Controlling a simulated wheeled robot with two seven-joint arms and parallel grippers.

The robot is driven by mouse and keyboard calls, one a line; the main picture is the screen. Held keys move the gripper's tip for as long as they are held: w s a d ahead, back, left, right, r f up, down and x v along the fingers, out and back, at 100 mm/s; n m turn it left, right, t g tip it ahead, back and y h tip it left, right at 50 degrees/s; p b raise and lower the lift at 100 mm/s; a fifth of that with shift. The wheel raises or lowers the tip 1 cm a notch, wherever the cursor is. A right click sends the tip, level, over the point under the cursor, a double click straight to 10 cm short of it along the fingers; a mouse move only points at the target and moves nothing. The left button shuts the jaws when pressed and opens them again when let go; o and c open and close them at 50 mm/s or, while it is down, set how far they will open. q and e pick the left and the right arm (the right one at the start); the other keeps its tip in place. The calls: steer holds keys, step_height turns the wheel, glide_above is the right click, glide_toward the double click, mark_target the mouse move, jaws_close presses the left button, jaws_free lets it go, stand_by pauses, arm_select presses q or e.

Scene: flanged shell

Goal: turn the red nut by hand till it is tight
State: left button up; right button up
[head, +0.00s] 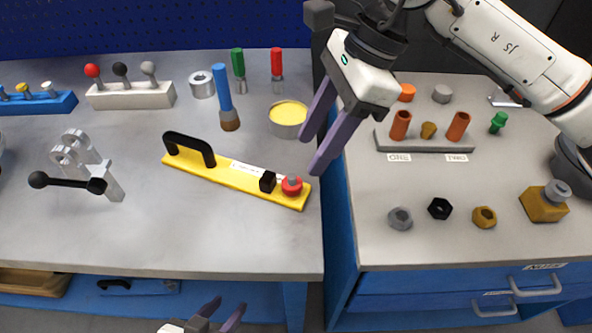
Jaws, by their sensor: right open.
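The red nut (291,186) sits at the right end of a yellow bar (225,175) lying on the left table, with a grey stud end showing at its top. A small black block (268,181) stands just left of the nut, and a black handle (190,147) is at the bar's left end. My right gripper (312,156) is open and empty, with its purple fingers above and slightly right of the nut, not visibly touching it. My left gripper (226,308) is open and empty at the bottom edge, in front of the table.
A yellow-filled tin (288,118) and a blue-handled brush (224,100) stand behind the bar. A grey bracket with a black-knobbed lever (68,182) is at left. The right table (430,240) holds loose nuts and a rack (424,145). The table front is clear.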

mark_target(291, 182)
steer(key=x, duration=0.8)
steer(key=shift+s+r, duration=0.1)
steer(key=shift+c, duration=0.4)
steer(key=c, duration=1)
steer(key=shift+f+b, duration=0.2)
steer(key=shift+b, duration=0.25)
steer(key=shift+m+t+b, duration=0.3)
steer(key=shift+m+b, duration=0.35)
steer(key=shift+m, duration=0.15)
steer(key=shift+r+m, duration=0.25)
steer(key=shift+m, duration=0.05)
steer(key=o, duration=1.1)
steer(key=shift+c, duration=0.2)
